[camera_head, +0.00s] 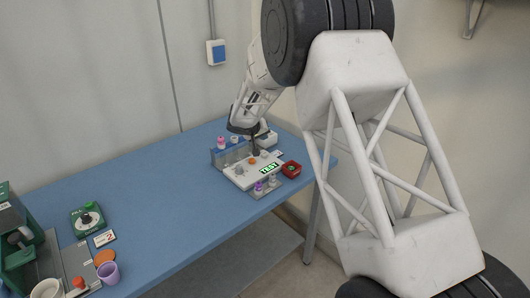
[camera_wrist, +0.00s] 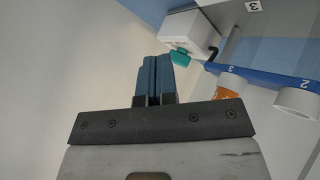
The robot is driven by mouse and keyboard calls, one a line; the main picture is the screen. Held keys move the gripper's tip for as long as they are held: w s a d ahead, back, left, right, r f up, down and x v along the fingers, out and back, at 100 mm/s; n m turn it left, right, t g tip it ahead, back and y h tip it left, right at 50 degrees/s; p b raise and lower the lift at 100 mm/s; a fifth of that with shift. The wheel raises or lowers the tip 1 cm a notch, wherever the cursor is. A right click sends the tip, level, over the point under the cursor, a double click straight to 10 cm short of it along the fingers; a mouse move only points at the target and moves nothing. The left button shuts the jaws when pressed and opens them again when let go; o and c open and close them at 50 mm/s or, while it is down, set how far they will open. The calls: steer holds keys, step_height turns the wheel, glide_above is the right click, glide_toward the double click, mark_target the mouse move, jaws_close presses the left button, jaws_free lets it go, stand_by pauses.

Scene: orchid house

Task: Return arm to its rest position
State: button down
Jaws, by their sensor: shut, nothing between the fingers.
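My gripper (camera_wrist: 154,80) is shut with its two blue-grey fingers together and nothing between them. In the head view my arm reaches over to the far right end of the blue table, and my gripper (camera_head: 256,148) points down above a white device with a lit green "TEST" display (camera_head: 269,168). I cannot tell whether the fingertips touch the device. The wrist view shows a white box with a teal part (camera_wrist: 180,57), a white and orange cylinder (camera_wrist: 229,86) and a white cylinder (camera_wrist: 296,101) to the right of the fingers.
A red container (camera_head: 291,169) and small purple-topped items (camera_head: 259,187) stand close by the device. The blue table (camera_head: 165,190) is clear in the middle. A wall switch (camera_head: 216,53) hangs behind.

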steer(key=shift+d+r, duration=0.1)
steer(key=s+d+r+m+g, duration=0.1)
steer(key=s+d+r, duration=0.55)
steer(key=s, duration=0.35)
steer(key=s+d+r+g, duration=0.2)
steer(key=s+d+r, duration=0.45)
steer(key=s, duration=0.25)
steer(key=s+d+r+m+g, duration=0.1)
steer(key=s+d+r, duration=0.5)
steer(key=s+d, duration=0.3)
steer(key=s+d+y, duration=0.1)
steer(key=s+y, duration=0.1)
steer(key=s, duration=1.5)
steer(key=s+d+g+y, duration=0.1)
steer(key=s+d+y, duration=0.1)
steer(key=s, duration=1.6)
steer(key=shift+f+m+y, duration=0.25)
steer(key=shift+m+y, duration=0.05)
steer(key=shift+y, duration=0.1)
steer(key=shift+d, duration=0.1)
